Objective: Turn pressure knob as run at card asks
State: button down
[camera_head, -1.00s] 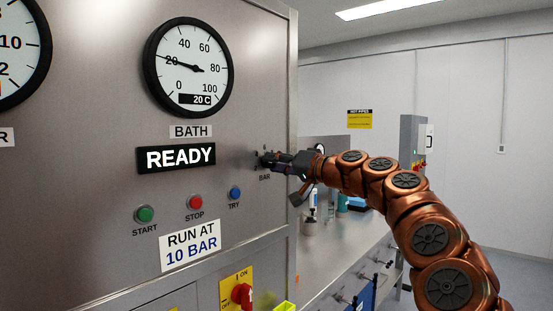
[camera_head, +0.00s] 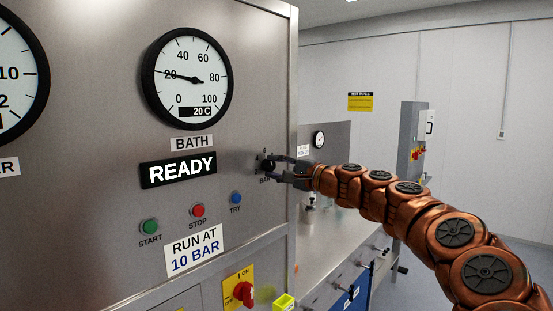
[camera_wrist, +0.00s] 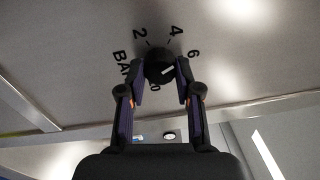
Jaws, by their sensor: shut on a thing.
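The pressure knob (camera_wrist: 158,66) is a small round black knob with a white pointer line, on the steel panel. My gripper (camera_wrist: 160,75) is shut on it, with one finger on each side. In the wrist view the pointer aims right, slightly below the 6; the marks 2, 4 and 6 show, and a finger hides part of the scale. In the head view my gripper (camera_head: 277,169) reaches the knob from the right. The card (camera_head: 194,250) reads RUN AT 10 BAR. The display (camera_head: 178,169) reads READY.
The bath gauge (camera_head: 187,78) reads about 20. A green start button (camera_head: 150,227), red stop button (camera_head: 198,210) and blue try button (camera_head: 236,197) sit left of the knob. A red switch (camera_head: 243,292) is below. A bench (camera_head: 335,255) stands to the right.

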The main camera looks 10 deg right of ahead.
jog(key=m+p, duration=0.5)
jog(key=m, duration=0.1)
jog(key=shift+r+m+p, duration=0.2)
jog(key=shift+m+p, duration=0.2)
jog(key=m+p, duration=0.1)
jog(key=m, duration=0.1)
jog(key=shift+f+m+h, duration=0.15)
jog(key=shift+m+h, duration=0.15)
jog(key=shift+m, duration=0.1)
jog(key=m, duration=0.3)
jog(key=shift+f+m+p, duration=0.15)
jog(key=shift+m+p, duration=0.15)
jog(key=shift+p, duration=0.1)
jog(key=m, duration=0.3)
jog(key=shift+m, duration=0.4)
jog(key=m, duration=0.3)
jog(key=shift+m, duration=0.3)
jog(key=m, duration=0.6)
jog(key=shift+s+a+m, duration=0.1)
jog(key=shift+m, duration=0.2)
jog(key=c, duration=0.8)
grip_release()
